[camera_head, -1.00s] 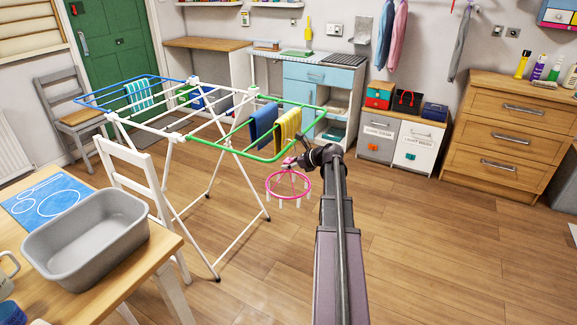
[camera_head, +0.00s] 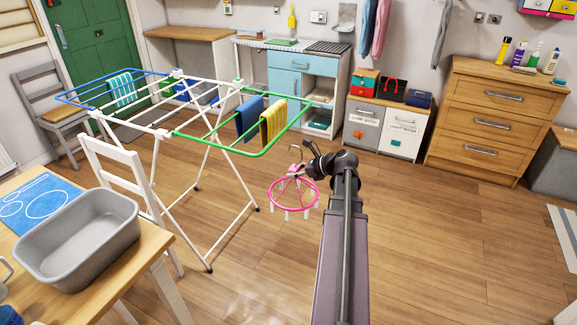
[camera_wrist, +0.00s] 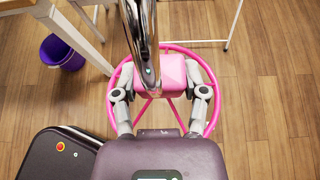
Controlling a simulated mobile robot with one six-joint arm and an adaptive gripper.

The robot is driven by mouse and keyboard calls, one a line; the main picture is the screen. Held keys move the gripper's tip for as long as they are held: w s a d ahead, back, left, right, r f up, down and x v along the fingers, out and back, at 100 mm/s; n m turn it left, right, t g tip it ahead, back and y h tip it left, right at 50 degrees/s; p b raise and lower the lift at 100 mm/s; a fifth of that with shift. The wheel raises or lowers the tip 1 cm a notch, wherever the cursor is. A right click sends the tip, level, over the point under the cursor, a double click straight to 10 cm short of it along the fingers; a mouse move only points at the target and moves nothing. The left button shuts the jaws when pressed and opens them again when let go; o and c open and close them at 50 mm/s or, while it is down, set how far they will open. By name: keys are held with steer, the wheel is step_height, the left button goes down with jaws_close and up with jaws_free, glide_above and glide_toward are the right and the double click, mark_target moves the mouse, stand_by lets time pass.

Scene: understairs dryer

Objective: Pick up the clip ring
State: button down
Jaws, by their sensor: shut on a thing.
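The clip ring (camera_head: 271,196) is a pink hoop with several pale clips hanging below it and a hook on top. My gripper (camera_head: 306,171) is shut on its hub and holds it in the air, off the floor, to the right of the drying rack. In the wrist view my gripper (camera_wrist: 160,82) has both fingers on the pink hub. The hoop (camera_wrist: 113,88) shows around and behind the fingers, and a shiny metal hook rises across the hub toward the top of the picture. Part of the hoop is hidden by the gripper.
The drying rack (camera_head: 180,133) with blue and yellow cloths stands left of the ring. A grey tub (camera_head: 50,262) is on the table at lower left, by a white chair (camera_head: 112,170). A purple bucket (camera_wrist: 62,52) shows in the wrist view. Floor on the right is clear.

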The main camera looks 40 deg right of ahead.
steer(key=shift+s+a, duration=0.15)
steer(key=shift+s, duration=0.35)
steer(key=shift+r, duration=0.15)
steer(key=shift+r+p, duration=0.55)
steer(key=shift+p, duration=0.1)
step_height(320, 180, up, 31)
steer(key=p, duration=3.1)
steer(key=shift+w, duration=0.15)
